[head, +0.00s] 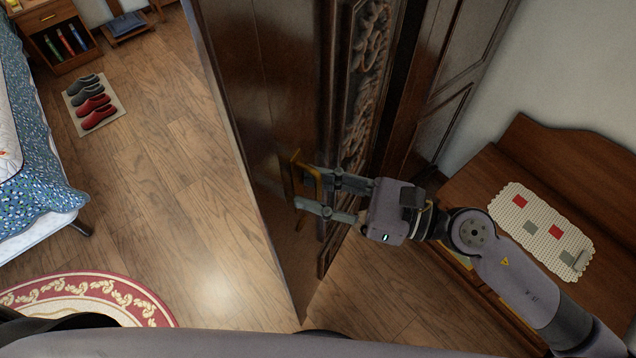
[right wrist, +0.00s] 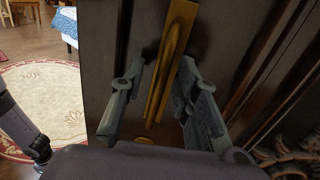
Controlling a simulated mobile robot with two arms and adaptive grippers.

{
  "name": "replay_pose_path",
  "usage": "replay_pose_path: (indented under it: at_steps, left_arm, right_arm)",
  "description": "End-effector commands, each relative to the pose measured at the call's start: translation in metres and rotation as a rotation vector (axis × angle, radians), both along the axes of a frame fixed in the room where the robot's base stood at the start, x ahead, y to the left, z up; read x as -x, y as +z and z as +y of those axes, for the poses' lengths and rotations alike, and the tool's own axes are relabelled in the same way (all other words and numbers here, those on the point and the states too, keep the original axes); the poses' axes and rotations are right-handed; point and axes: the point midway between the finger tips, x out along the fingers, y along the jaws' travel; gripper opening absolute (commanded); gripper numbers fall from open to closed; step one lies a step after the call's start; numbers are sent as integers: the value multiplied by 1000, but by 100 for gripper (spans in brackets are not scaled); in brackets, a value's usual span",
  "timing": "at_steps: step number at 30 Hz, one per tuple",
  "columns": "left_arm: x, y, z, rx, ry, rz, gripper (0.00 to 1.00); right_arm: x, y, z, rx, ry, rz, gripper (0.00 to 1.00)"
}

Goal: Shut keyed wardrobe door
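The dark brown wardrobe door (head: 245,75) stands open, its panel jutting out over the floor towards me. A long brass handle (head: 298,180) is on its face; it also shows in the right wrist view (right wrist: 172,65). My right gripper (head: 312,193) is at the handle with its fingers apart. In the right wrist view the handle runs between the two open fingers (right wrist: 160,100), with gaps on both sides. A small round brass piece (right wrist: 144,140) shows below the handle; I cannot tell whether it is a key. My left gripper is not in view.
A carved dark wood panel (head: 368,70) stands right of the door panel. A wooden bench-like piece with a knitted runner (head: 540,228) is at the right. A bed (head: 40,170), a slipper mat (head: 112,118) and a round rug (head: 90,295) lie left. The wooden floor (head: 185,200) between is clear.

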Motion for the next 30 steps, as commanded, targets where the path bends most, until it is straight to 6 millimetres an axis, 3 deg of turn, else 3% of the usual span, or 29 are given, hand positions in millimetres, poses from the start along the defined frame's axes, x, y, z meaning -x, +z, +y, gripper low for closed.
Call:
replay_pose_path:
  at_steps: [4,17,30]
  left_arm:
    - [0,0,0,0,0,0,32]
    - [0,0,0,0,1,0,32]
    - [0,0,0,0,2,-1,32]
  right_arm:
    - [0,0,0,0,0,0,29]
    - [0,0,-1,0,0,0,0]
    - [0,0,-1,0,0,0,0]
